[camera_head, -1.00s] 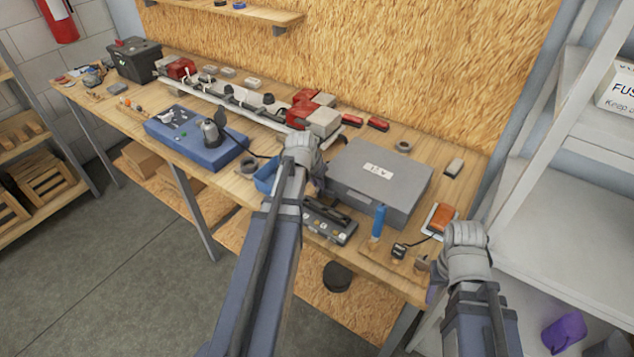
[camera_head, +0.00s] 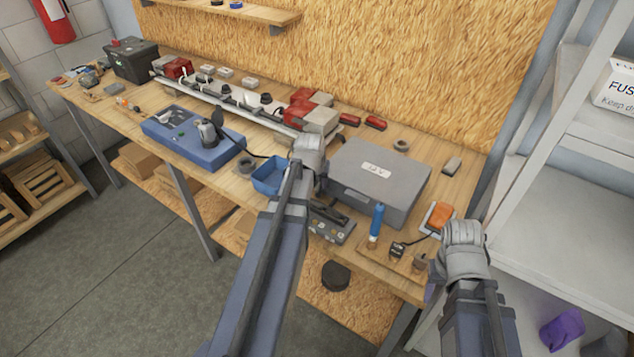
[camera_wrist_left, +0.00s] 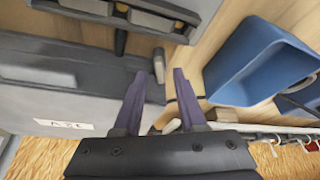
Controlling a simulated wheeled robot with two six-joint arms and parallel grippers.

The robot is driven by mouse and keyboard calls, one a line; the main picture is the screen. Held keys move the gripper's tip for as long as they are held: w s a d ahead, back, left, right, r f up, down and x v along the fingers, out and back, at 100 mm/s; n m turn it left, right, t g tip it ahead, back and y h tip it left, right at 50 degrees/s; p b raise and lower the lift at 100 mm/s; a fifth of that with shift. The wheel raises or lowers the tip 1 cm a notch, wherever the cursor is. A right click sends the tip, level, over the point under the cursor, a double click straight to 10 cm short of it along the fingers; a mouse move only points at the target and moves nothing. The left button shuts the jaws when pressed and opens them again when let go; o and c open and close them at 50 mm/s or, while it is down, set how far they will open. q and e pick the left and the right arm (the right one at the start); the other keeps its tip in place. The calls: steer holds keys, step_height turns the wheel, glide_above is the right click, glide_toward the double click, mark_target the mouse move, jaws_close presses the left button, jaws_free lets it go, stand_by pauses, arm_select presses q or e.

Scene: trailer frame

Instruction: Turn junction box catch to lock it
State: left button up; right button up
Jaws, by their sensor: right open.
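The grey box (camera_head: 385,178) with a white label lies on the bench, right of my left gripper. It fills the left of the left wrist view (camera_wrist_left: 60,108). A small pale upright tab (camera_wrist_left: 159,64), which looks like its catch, stands at the box's edge. My left gripper (camera_wrist_left: 159,76) is open, one finger on each side of the tab in the picture; I cannot tell whether they touch it. In the head view its wrist (camera_head: 308,150) hides the tab and the fingers. My right gripper (camera_head: 463,248) is by the bench's front right corner, its fingers mostly hidden.
A blue tray (camera_head: 268,178) stands just left of my left wrist. A dark switch panel (camera_head: 330,224), a blue cylinder (camera_head: 377,220) and an orange item (camera_head: 440,215) lie near the front edge. A light bar with red lamps (camera_head: 300,108) runs behind. White shelves stand at right.

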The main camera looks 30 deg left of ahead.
arm_select(q)
steer(key=shift+r, duration=0.1)
steer(key=p+v, duration=0.7)
steer(key=shift+s+r, duration=0.2)
steer(key=shift+r, duration=0.05)
steer(key=shift+d, duration=0.1)
